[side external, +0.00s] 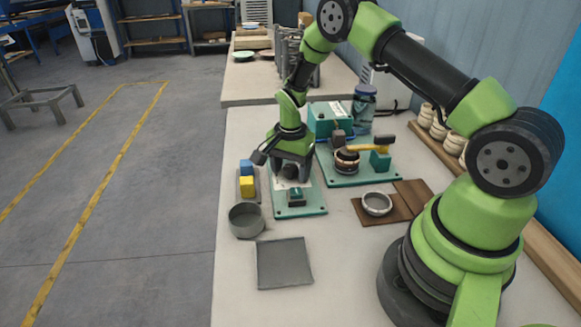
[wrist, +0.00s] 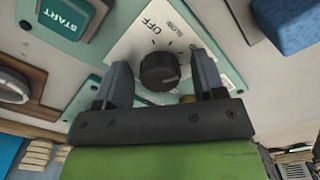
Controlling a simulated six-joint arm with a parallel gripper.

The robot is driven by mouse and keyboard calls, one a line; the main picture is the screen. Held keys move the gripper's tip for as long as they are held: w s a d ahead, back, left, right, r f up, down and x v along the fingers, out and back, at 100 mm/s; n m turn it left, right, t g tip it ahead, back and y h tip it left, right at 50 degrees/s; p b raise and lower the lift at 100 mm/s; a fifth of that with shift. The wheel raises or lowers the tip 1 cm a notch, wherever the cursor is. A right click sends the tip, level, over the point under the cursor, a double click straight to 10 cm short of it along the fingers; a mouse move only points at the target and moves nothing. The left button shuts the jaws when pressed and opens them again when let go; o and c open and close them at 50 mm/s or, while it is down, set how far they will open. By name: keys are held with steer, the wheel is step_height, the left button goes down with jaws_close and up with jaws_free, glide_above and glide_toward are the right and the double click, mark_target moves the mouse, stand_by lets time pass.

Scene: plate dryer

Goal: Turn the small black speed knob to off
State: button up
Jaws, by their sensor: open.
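The small black speed knob (wrist: 160,71) sits on a white dial plate (wrist: 128,48) marked OFF and SLOW in the wrist view. Its pointer direction is not clear. My gripper (wrist: 161,63) is open, with one finger on each side of the knob. Gaps show between the knob and both fingers, and I see no contact. In the side view, my gripper (side external: 291,172) points down over the teal-based control panel (side external: 312,209), and the knob is a dark shape partly hidden between the fingers.
A teal START button (wrist: 66,16) is beside the dial. Blue (side external: 246,167) and yellow (side external: 247,187) blocks stand left of the panel. A round grey container (side external: 246,220) and a flat grey tray (side external: 284,263) lie in front. A teal-based machine (side external: 372,172) stands to the right.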

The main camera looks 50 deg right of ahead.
steer(key=c, duration=0.9)
steer(key=shift+n, duration=0.3)
steer(key=n, duration=1.1)
steer(key=shift+n, duration=2.1)
